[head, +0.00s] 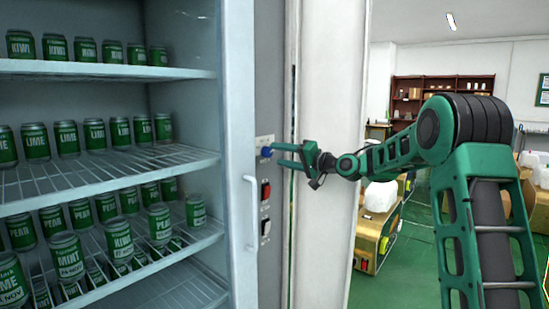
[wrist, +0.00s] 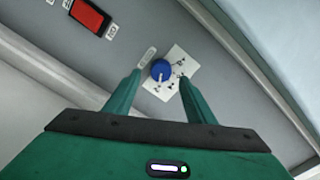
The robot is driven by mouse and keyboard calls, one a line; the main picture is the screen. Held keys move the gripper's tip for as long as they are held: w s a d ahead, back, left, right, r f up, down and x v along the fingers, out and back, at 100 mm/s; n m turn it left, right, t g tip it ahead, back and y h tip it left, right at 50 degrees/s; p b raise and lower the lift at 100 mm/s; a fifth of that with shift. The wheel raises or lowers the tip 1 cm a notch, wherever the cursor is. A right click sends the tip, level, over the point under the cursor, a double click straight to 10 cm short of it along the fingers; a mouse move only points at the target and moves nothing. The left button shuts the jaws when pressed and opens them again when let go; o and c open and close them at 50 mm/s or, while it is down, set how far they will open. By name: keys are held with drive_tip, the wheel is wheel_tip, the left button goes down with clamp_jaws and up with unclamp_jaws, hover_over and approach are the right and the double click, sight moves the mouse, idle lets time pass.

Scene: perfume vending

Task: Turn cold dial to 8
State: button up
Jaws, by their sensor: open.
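The cold dial is a blue round knob (wrist: 160,70) with a pale pointer line, set on a white marked plate (wrist: 178,69) in the wrist view. The marks around it are too small to read. In the head view the blue knob (head: 266,152) shows on the grey side panel of the vending cabinet. My gripper (head: 276,155) reaches in from the right with its fingertips at the dial. In the wrist view its two green fingers are open, one on each side of the knob; I cannot tell whether they touch it.
A red switch (head: 265,190) and a dark switch (head: 265,227) sit below the dial on the same panel. A white door handle (head: 251,220) stands just left of them. Shelves of green cans (head: 66,138) fill the cabinet at left. Green floor (head: 415,270) lies at right.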

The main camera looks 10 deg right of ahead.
sight(270, 153)
drive_tip(key=shift+x, duration=2)
